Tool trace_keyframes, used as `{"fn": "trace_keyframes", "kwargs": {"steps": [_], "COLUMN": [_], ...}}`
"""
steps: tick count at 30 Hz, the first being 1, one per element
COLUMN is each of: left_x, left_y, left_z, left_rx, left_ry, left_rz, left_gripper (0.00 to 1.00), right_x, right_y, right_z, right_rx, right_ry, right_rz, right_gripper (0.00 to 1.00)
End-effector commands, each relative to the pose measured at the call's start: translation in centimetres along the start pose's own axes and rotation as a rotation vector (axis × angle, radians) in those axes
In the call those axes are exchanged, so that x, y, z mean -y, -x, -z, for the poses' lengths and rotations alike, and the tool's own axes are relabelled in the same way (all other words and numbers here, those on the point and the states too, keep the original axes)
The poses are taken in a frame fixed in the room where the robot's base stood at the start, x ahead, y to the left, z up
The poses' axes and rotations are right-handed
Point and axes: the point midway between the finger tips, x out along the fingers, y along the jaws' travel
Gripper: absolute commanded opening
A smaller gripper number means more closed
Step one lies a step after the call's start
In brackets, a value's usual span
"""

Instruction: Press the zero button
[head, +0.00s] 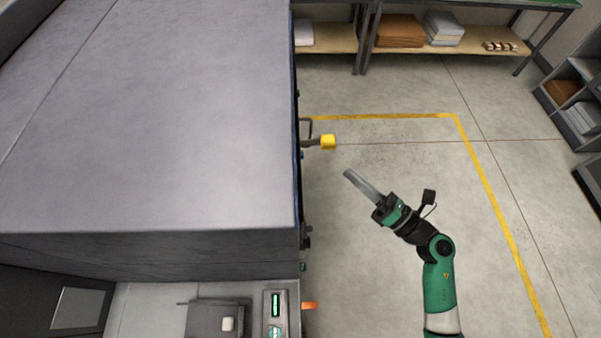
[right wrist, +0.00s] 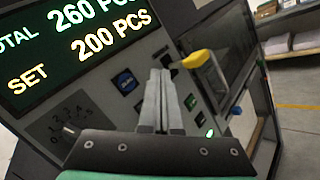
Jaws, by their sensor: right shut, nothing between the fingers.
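In the right wrist view the control panel shows a lit display (right wrist: 75,45) reading TOTAL 260 PCS and SET 200 PCS. In the head view the right gripper (head: 348,173) stands off the machine's side with a gap. My left gripper is not in view.
A large grey machine (head: 160,110) fills the left. A yellow-ended handle (head: 328,142) sticks out of its side, also in the right wrist view (right wrist: 196,59). A numbered dial (right wrist: 70,128) is at lower left of the panel. The floor (head: 400,150) right of the machine is clear.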

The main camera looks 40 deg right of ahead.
Motion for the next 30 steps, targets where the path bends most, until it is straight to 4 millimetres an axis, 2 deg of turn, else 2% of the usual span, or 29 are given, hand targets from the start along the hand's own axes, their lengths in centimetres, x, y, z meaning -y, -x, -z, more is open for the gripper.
{"fn": "trace_keyframes", "kwargs": {"steps": [15,21,30], "left_x": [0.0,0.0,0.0], "left_y": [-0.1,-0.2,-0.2], "left_z": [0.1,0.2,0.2], "left_rx": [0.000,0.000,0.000], "left_ry": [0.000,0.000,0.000], "left_rz": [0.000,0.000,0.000], "left_gripper": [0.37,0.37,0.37], "right_x": [-3.6,-4.2,-4.2], "right_y": [-4.8,-5.6,-5.7], "right_z": [3.5,4.1,4.2], "right_rx": [-0.003,-0.001,0.000], "right_ry": [-0.001,0.000,0.000], "right_rz": [-0.004,-0.001,0.000], "right_gripper": [0.00,0.00,0.00]}}
